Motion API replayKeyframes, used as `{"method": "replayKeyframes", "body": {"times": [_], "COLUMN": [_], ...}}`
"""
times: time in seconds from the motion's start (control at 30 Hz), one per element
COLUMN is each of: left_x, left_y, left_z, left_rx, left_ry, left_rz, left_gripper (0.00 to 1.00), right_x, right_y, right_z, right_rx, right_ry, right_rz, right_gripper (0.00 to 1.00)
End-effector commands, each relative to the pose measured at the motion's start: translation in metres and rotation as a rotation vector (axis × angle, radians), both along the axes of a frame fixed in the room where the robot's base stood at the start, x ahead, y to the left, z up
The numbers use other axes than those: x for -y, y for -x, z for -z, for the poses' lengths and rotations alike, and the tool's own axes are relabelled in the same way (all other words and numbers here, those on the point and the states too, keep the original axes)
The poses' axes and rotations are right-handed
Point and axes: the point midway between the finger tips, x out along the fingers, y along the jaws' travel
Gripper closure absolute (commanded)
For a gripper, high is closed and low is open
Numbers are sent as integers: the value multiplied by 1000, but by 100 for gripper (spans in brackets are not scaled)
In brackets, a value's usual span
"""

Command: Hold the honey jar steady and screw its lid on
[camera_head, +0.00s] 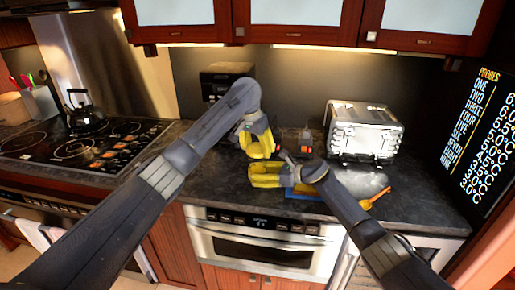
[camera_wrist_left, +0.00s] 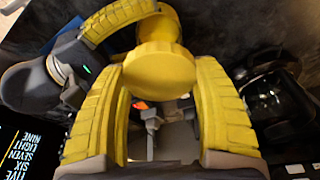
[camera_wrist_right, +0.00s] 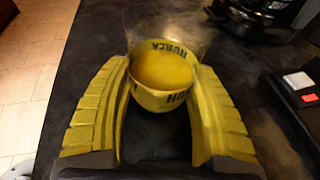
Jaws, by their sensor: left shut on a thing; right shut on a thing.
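My left gripper (camera_head: 261,150) is above the counter, just over my right gripper (camera_head: 258,176). In the left wrist view a round yellow lid (camera_wrist_left: 160,70) sits between my left fingers, which are shut on it. Behind it in that view is the yellow jar (camera_wrist_left: 158,27), beside my right gripper's curved finger. In the right wrist view the honey jar (camera_wrist_right: 162,92), with dark lettering on its yellow band, sits between my right fingers, which are shut on it. Whether lid and jar touch cannot be told. In the head view the fingers mostly hide both.
A silver toaster oven (camera_head: 362,131) stands at the right on the dark counter (camera_head: 215,180). A blue item (camera_head: 303,195) and an orange utensil (camera_head: 376,198) lie near the right arm. A black kettle (camera_head: 86,113) stands on the stove at the left. Counter left of the grippers is clear.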

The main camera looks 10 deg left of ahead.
Motion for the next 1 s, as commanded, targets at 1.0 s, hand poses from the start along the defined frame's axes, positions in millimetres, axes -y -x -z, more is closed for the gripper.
{"method": "replayKeyframes", "body": {"times": [1.0], "left_x": [0], "left_y": [0], "left_z": [6], "left_rx": [-1], "left_ry": [0], "left_rz": [0], "left_gripper": [46], "right_x": [1], "right_y": [0], "right_z": [1], "right_rx": [0], "right_ry": [1], "right_rz": [1], "right_gripper": [57]}}
